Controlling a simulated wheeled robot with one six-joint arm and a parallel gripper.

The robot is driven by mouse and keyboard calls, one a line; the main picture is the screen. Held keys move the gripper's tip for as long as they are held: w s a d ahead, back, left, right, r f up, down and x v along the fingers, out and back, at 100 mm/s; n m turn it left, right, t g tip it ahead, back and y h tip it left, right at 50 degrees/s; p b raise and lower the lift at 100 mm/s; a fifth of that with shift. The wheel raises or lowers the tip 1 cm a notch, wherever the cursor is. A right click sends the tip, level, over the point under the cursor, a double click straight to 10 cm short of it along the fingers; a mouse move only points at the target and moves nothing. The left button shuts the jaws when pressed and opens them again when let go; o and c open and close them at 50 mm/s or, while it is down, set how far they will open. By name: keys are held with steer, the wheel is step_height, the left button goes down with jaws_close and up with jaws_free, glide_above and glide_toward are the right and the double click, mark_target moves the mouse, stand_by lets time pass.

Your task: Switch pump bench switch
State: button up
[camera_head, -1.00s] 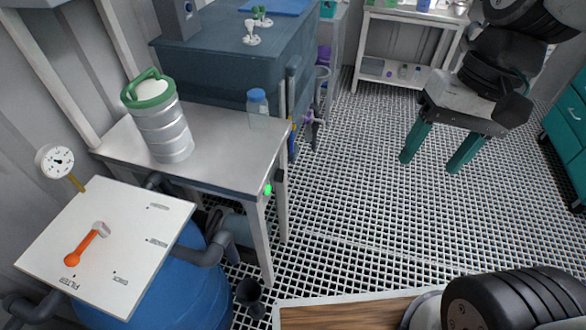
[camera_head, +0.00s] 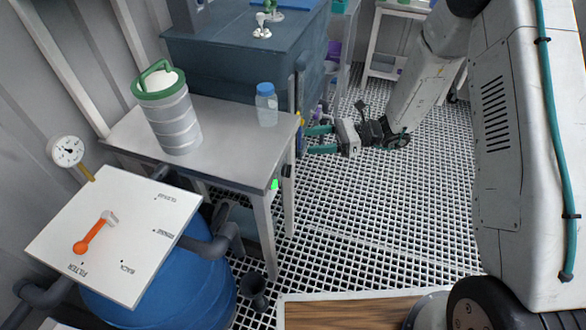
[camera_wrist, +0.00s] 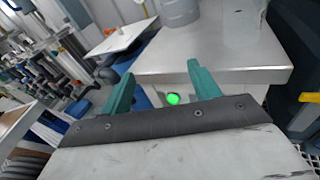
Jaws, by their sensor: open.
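The pump bench switch shows as a glowing green spot (camera_head: 274,185) at the front right corner of the steel bench (camera_head: 215,150), just below its top. In the wrist view the green light (camera_wrist: 173,99) lies between my two teal fingers, under the bench edge. My gripper (camera_head: 308,140) is open and empty, to the right of the bench, with its fingers pointing left toward it. The fingers (camera_wrist: 160,85) look apart from the switch. The switch's lever or button shape is too small to tell.
A steel canister (camera_head: 168,115) with a green rim and a blue-capped bottle (camera_head: 266,104) stand on the bench. A white valve panel (camera_head: 115,235) with an orange handle (camera_head: 93,234) sits on a blue tank at left. The grated floor (camera_head: 360,220) is open.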

mark_target(287, 170)
steer(key=w+d+f+m+t, duration=0.1)
steer(key=w+f+m+t, duration=0.2)
steer(key=f+m+t, duration=1)
steer(key=w+a+f+n+g, duration=0.2)
steer(key=a+f+n+g, duration=0.1)
steer(key=a+f+g, duration=0.2)
steer(key=shift+w+a+f+n+g, duration=0.15)
steer(key=shift+w+a+n+g, duration=0.3)
steer(key=shift+a, duration=0.6)
steer(key=shift+s, duration=0.1)
steer(key=c, duration=1)
